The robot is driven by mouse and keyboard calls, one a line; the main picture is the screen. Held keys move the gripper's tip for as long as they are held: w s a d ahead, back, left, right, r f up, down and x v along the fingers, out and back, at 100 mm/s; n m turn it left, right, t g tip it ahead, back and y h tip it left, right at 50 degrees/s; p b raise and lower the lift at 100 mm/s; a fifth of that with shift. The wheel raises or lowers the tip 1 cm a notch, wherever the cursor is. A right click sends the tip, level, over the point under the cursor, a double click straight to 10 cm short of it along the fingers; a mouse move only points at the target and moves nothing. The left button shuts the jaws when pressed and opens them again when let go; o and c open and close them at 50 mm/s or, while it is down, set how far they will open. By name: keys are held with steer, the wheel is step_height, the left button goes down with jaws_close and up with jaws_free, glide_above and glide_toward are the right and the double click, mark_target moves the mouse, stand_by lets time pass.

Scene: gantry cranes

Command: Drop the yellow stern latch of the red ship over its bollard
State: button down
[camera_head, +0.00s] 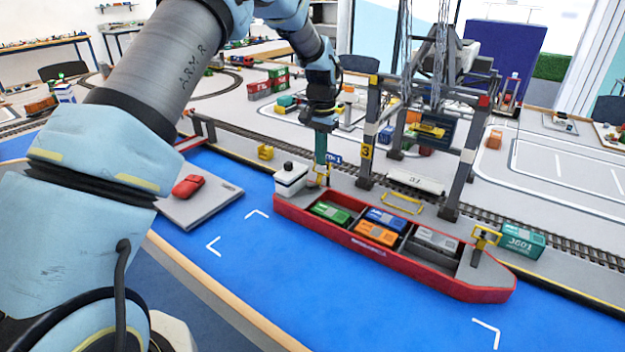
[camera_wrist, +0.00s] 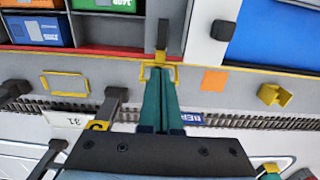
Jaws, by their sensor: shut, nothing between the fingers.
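The red ship (camera_head: 375,244) lies along the quay in the head view, with its white bridge at the left end. Its yellow stern latch (camera_head: 323,170) is beside the bridge on the quay side. In the wrist view the yellow latch (camera_wrist: 173,68) spans the gap to the quay edge, with a dark arm behind it. My gripper (camera_head: 321,160) has teal fingers, shut and empty, pointing down close to the latch. In the wrist view my gripper's fingertips (camera_wrist: 158,72) overlap the latch; I cannot tell if they touch. The stern bollard is not clearly visible there.
A second yellow latch (camera_head: 485,237) stands near the bow. A yellow block (camera_head: 265,152) and a yellow frame (camera_head: 402,203) are on the quay. The gantry crane (camera_head: 367,140) stands close right of my gripper. Blue water lies in front.

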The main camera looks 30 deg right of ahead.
steer(key=w+d+r+p, duration=0.2)
steer(key=d+r+p, duration=0.3)
steer(key=r+p, duration=0.3)
steer(key=shift+w+r, duration=0.3)
steer(key=shift+w, duration=0.05)
stand_by(0.8)
stand_by(1.2)
steer(key=w+a+r+n, duration=0.1)
steer(key=a+r+n, duration=0.15)
steer(key=a, duration=0.95)
steer(key=a+r+n, duration=0.2)
steer(key=a+r, duration=0.2)
steer(key=a, duration=0.8)
steer(key=s+a+n, duration=0.3)
steer(key=s+a, duration=0.6)
steer(key=a, duration=0.2)
steer(key=s+a+n+t, duration=0.1)
steer(key=s+a+n, duration=0.2)
steer(key=s+a, duration=0.5)
steer(key=a, duration=0.4)
steer(key=shift+s+f+t, duration=0.15)
steer(key=shift+s+t, duration=0.15)
steer(key=shift+s, duration=0.05)
